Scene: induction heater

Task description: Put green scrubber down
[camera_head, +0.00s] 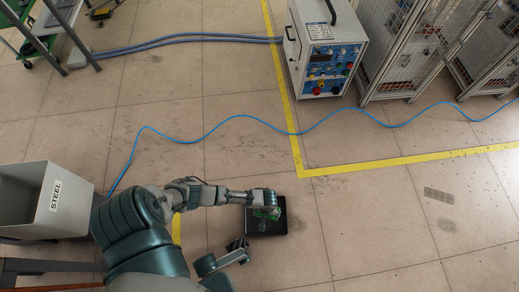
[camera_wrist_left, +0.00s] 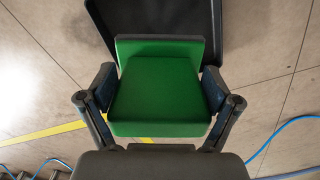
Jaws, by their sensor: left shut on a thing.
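The green scrubber (camera_wrist_left: 160,92) is a green block with a grey edge, held between the two fingers of my left gripper (camera_wrist_left: 160,88) in the left wrist view. In the head view the scrubber (camera_head: 268,213) shows as a small green patch under my left gripper (camera_head: 265,206), over a black tray (camera_head: 267,232). The tray also shows behind the scrubber in the left wrist view (camera_wrist_left: 235,22). I cannot tell whether the scrubber touches the tray.
A grey bin marked STEEL (camera_head: 52,200) stands at the left. A control box (camera_head: 325,55) and wire cages (camera_head: 400,50) stand at the back right. A blue cable (camera_head: 235,117) crosses the tiled floor. Yellow tape (camera_head: 400,161) marks a floor area.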

